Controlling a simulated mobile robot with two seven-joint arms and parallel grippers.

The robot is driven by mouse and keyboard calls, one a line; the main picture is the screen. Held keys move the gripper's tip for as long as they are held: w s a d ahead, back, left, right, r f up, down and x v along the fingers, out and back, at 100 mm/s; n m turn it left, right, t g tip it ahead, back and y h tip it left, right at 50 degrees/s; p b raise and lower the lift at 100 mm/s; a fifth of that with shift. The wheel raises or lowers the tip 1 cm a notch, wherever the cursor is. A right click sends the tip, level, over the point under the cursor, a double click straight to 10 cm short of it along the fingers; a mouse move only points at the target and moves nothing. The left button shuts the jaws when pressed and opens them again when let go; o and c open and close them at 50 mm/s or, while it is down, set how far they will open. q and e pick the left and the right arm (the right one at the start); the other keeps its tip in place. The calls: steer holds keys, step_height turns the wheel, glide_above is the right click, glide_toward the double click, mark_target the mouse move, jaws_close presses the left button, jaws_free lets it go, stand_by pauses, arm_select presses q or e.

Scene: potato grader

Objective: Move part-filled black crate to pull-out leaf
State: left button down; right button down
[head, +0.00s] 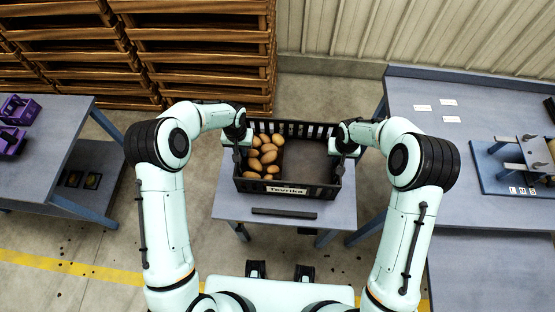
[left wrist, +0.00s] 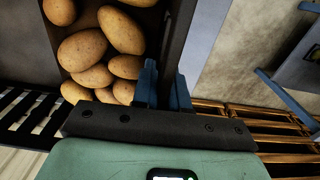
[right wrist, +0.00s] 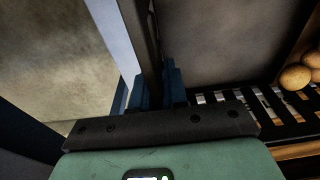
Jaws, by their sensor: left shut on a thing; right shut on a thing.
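The black crate (head: 322,192) has slatted walls and a light label on its front. Potatoes (head: 262,158) lie in its left part; the right part of its floor is bare. It is level over a small grey-blue surface (head: 232,207) with a dark bar near the front edge. I cannot tell whether that is the pull-out leaf, or whether the crate touches it. My left gripper (head: 243,152) is shut on the crate's left wall, whose rim shows in the left wrist view (left wrist: 181,30). My right gripper (head: 341,164) is shut on the right wall, also in the right wrist view (right wrist: 151,40).
A grey table (head: 62,140) at left holds purple holders (head: 18,110), with a lower shelf beneath. A grey bench (head: 425,100) at right carries white cards and a blue-based fixture (head: 510,165). Stacked wooden crates (head: 190,50) stand behind, beside a ribbed wall.

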arm_select(q)
steer(key=shift+w+r, duration=0.1)
steer(key=shift+r, duration=0.05)
arm_select(e)
steer(key=shift+w+r, duration=0.1)
steer(key=shift+r, duration=0.05)
